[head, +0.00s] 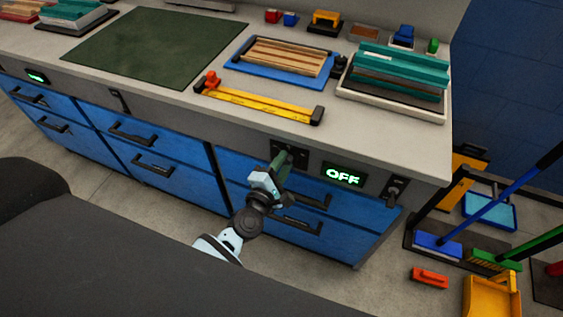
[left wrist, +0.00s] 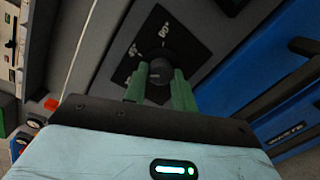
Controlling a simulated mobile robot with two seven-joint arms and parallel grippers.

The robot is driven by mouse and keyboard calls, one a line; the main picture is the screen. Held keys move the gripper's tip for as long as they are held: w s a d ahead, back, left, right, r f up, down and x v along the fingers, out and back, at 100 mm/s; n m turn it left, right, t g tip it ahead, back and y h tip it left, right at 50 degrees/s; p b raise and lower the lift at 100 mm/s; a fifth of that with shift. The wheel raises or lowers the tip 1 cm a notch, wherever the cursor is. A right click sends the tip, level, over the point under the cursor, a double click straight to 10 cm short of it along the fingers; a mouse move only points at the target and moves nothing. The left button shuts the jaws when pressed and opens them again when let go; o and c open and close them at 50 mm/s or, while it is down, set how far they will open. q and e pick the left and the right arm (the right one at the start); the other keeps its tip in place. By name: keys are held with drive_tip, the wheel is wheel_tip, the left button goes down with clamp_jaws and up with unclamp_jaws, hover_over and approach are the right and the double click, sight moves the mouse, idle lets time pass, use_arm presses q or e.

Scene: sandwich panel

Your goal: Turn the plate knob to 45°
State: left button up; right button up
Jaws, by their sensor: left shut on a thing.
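The plate knob (left wrist: 160,70) is a dark round knob on a black dial plate (left wrist: 150,32) with white degree marks, in the left wrist view. My left gripper (left wrist: 161,90) has green fingers on both sides of the knob and is shut on it. In the head view my left gripper (head: 284,160) reaches up to the dark dial plate (head: 302,158) on the counter's front panel, and the knob is hidden behind the fingers. The knob's exact angle cannot be read. My right gripper is not in view.
A green OFF display (head: 343,175) sits right of the dial, with a switch (head: 395,187) further right. Blue drawers (head: 330,222) with black handles lie below. A yellow clamp bar (head: 260,101) and a blue tray (head: 262,75) are on the counter. Cleaning tools stand at the right.

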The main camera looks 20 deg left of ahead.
use_arm(q)
drive_tip(key=m+p, duration=0.2)
drive_tip(key=m, duration=0.4)
drive_tip(key=shift+r+p, duration=0.1)
drive_tip(key=shift+p, duration=0.3)
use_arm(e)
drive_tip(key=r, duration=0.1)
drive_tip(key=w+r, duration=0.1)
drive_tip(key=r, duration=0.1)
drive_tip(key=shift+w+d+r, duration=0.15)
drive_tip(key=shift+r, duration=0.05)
use_arm(q)
drive_tip(key=shift+y, duration=0.3)
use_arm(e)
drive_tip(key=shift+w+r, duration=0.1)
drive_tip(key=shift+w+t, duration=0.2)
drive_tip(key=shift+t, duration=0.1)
use_arm(q)
drive_tip(key=o, duration=1)
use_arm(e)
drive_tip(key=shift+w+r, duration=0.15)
